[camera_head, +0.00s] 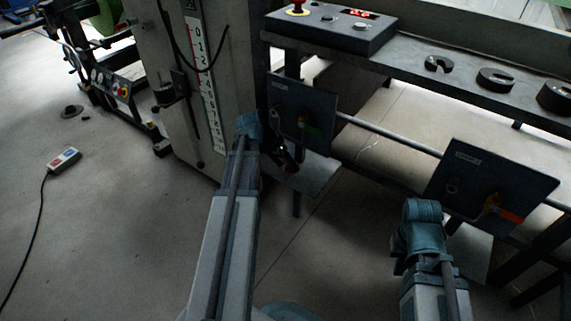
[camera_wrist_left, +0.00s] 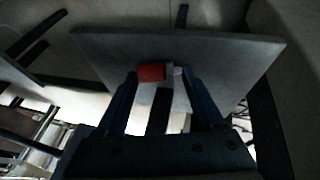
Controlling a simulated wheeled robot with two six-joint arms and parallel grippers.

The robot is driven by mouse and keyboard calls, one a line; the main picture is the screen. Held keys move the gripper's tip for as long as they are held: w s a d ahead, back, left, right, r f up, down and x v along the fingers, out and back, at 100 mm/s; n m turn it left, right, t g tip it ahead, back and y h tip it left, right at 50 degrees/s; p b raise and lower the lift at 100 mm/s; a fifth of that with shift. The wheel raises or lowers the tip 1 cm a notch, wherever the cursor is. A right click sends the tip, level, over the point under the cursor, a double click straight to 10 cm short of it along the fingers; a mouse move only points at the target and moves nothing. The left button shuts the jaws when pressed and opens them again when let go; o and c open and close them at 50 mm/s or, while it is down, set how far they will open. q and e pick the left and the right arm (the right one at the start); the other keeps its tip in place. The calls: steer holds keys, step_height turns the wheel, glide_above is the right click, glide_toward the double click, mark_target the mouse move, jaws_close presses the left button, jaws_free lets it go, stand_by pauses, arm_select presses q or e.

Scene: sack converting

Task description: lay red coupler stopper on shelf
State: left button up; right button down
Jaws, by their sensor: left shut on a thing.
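The red coupler stopper (camera_wrist_left: 151,72), a short red cylinder with a pale end, sits between the fingertips of my left gripper (camera_wrist_left: 160,78) in the left wrist view. The gripper is shut on it. A flat grey shelf plate (camera_wrist_left: 225,58) lies right behind the stopper; I cannot tell whether they touch. In the head view my left gripper (camera_head: 284,156) is dark and small beside the left panel, near a shelf plate (camera_head: 312,176) below that panel, and the stopper is not discernible. My right arm ends before the right panel; its right gripper's fingers are hidden.
A left panel (camera_head: 290,100) and a right panel (camera_head: 465,175) hang on a horizontal rod (camera_head: 390,134). Above are a control box (camera_head: 345,35) and a ledge with dark slotted rings (camera_head: 495,78). A machine column with a scale (camera_head: 205,80) stands left. A pendant (camera_head: 63,160) lies on open floor.

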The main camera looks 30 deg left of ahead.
arm_select(q)
steer(key=o, duration=1.4)
steer(key=shift+c, duration=0.2)
steer(key=p+v, duration=1.2)
steer(key=v, duration=0.1)
steer(key=shift+s+r, duration=0.2)
steer(key=shift+r, duration=0.15)
steer(key=shift+a, duration=0.1)
steer(key=s+d+f+m+g+y, duration=0.1)
steer(key=s+d, duration=0.3)
steer(key=d, duration=0.7)
steer(key=s+d+m+g+y, duration=0.1)
steer(key=s+d+g+y, duration=0.15)
steer(key=d, duration=0.95)
steer(key=s+d+f+m+g+y, duration=0.15)
steer(key=s+d, duration=0.25)
steer(key=d, duration=0.7)
step_height(320, 180, up, 39)
steer(key=p, duration=3.9)
steer(key=shift+d+t+h, duration=0.25)
steer(key=shift+t+h, duration=0.05)
steer(key=shift+h, duration=0.1)
